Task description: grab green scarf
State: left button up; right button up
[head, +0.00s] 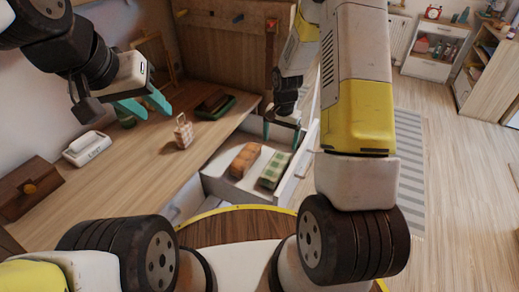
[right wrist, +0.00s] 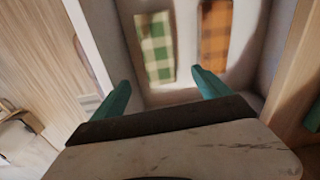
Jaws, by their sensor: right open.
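The green scarf (head: 275,169) is a folded green-and-white checked cloth lying in an open white drawer (head: 226,188). It also shows in the right wrist view (right wrist: 154,47). An orange checked scarf (head: 244,160) lies beside it, left of it in the head view and right of it in the right wrist view (right wrist: 215,35). My right gripper (right wrist: 160,92) is open and empty above the drawer, with the green scarf ahead between its teal fingers. In the head view the right gripper (head: 283,130) is partly hidden by my arm. My left gripper (head: 145,105) is open and empty over the desk.
The wooden desk (head: 130,170) holds a small checked item (head: 183,132), a white box (head: 87,148), a brown box (head: 30,188) and dark folded items (head: 214,104). The drawer's walls surround the scarves. Open floor (head: 450,150) lies to the right.

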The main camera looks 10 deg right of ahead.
send_over(275, 164)
jog(key=shift+m+g, duration=0.4)
jog(key=f, duration=0.7)
jog(key=shift+w+d+f, duration=0.1)
jog(key=shift+d+f, duration=0.2)
jog(key=f, duration=0.8)
jog(key=shift+a, duration=0.35)
jog(key=shift+r, duration=0.1)
jog(key=c, duration=1.5)
